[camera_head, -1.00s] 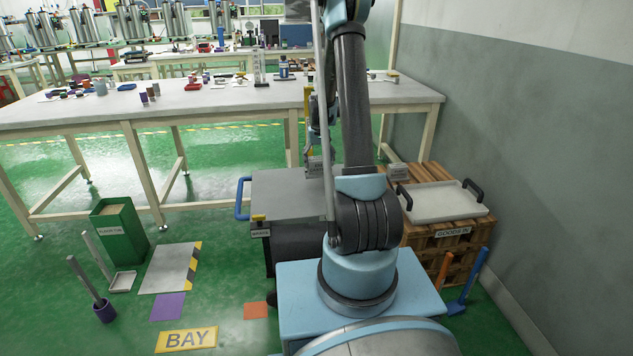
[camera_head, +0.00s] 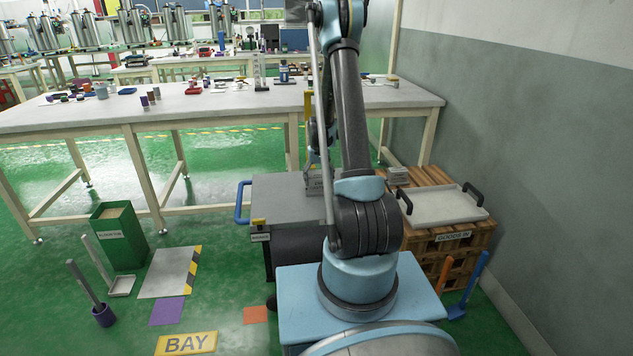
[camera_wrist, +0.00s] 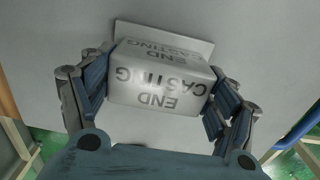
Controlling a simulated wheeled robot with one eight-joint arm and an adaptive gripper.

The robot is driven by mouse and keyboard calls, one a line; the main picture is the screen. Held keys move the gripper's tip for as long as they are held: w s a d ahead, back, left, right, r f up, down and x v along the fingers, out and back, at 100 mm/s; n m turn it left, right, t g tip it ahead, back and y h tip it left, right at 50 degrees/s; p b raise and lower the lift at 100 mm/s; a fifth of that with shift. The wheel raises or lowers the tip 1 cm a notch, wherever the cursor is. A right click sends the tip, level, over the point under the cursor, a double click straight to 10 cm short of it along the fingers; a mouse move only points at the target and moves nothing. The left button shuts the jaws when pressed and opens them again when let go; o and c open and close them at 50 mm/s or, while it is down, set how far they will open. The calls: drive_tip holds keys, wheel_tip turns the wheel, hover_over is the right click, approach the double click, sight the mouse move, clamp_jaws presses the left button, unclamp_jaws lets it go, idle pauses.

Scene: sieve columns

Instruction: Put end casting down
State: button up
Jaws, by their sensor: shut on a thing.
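The end casting (camera_wrist: 158,85) is a light grey block lettered END CASTING, with a flat plate at its far side. In the wrist view my gripper (camera_wrist: 160,92) is shut on it, with a dark blue finger against each side. Below it is the plain grey top of a cart (camera_head: 285,192). In the head view the end casting (camera_head: 317,184) is low over or on the right part of the cart top, partly hidden by my arm. I cannot tell whether it touches the surface.
The cart has a blue handle (camera_head: 241,202) at its left. A pallet (camera_head: 448,258) marked GOODS IN stands at the right, with a tray (camera_head: 440,203) and a small grey block (camera_head: 397,175). A long table (camera_head: 215,108) with several small parts stands behind. The cart's left top is clear.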

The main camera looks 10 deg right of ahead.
sight(319, 177)
drive_tip(key=o, duration=1.5)
wheel_tip(319, 177, up, 12)
drive_tip(key=s+r, duration=0.9)
drive_tip(key=s, duration=0.1)
drive_tip(key=s+r+t, duration=0.1)
drive_tip(key=s+r, duration=0.4)
drive_tip(key=s, duration=0.7)
drive_tip(key=shift+t, duration=0.6)
drive_tip(key=s+f, duration=0.2)
drive_tip(key=s, duration=0.5)
drive_tip(key=s+f, duration=0.2)
drive_tip(key=s, duration=0.6)
drive_tip(key=s+f, duration=0.2)
drive_tip(key=s, duration=0.5)
drive_tip(key=shift+s+a+f, duration=0.15)
drive_tip(key=shift+a, duration=0.2)
